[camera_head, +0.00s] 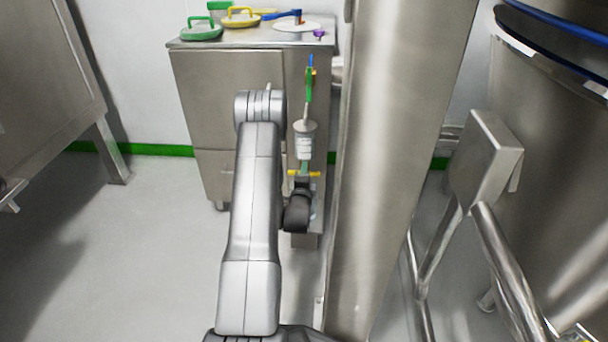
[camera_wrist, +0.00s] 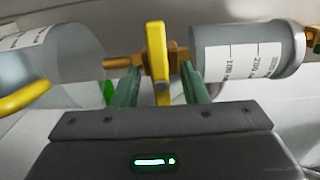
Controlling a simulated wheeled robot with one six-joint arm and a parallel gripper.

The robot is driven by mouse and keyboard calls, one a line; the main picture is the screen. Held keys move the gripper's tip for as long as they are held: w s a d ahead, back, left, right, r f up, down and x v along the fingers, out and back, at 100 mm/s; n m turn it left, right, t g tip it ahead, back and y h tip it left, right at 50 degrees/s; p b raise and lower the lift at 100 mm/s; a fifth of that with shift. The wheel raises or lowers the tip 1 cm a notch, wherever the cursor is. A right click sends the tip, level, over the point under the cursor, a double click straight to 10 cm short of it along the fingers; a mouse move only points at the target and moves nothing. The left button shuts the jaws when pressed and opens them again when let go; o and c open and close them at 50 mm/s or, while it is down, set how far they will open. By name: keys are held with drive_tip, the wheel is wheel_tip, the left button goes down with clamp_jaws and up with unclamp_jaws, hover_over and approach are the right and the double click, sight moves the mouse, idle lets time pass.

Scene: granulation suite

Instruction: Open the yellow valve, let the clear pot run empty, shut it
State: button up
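The yellow valve (camera_wrist: 157,60) has a yellow lever on a brass body. In the wrist view its lever stands across the line of the pipe. A grey-looking pot with a printed scale (camera_wrist: 245,52) is to its right and another pot (camera_wrist: 60,58) to its left. My gripper (camera_wrist: 160,80) is open, with one finger on each side of the lever and gaps showing. In the head view a pot with a white label (camera_head: 305,141) hangs above the yellow valve (camera_head: 304,173), and my gripper (camera_head: 303,188) is just below. I cannot read any liquid level.
A steel cabinet (camera_head: 228,100) carries green and yellow handled lids and a blue-handled tool. A green valve handle (camera_head: 309,85) is above the pot. A steel column (camera_head: 395,150) stands close on the right, with a large vessel and tubular frame (camera_head: 500,260) beyond.

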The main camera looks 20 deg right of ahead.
drive_tip(key=shift+s, duration=0.1)
drive_tip(key=p+v, duration=0.3)
drive_tip(key=v, duration=1)
drive_tip(key=shift+s+a, duration=0.2)
drive_tip(key=shift+s, duration=0.1)
drive_tip(key=b+x, duration=0.3)
drive_tip(key=x, duration=1.1)
drive_tip(key=shift+s, duration=0.1)
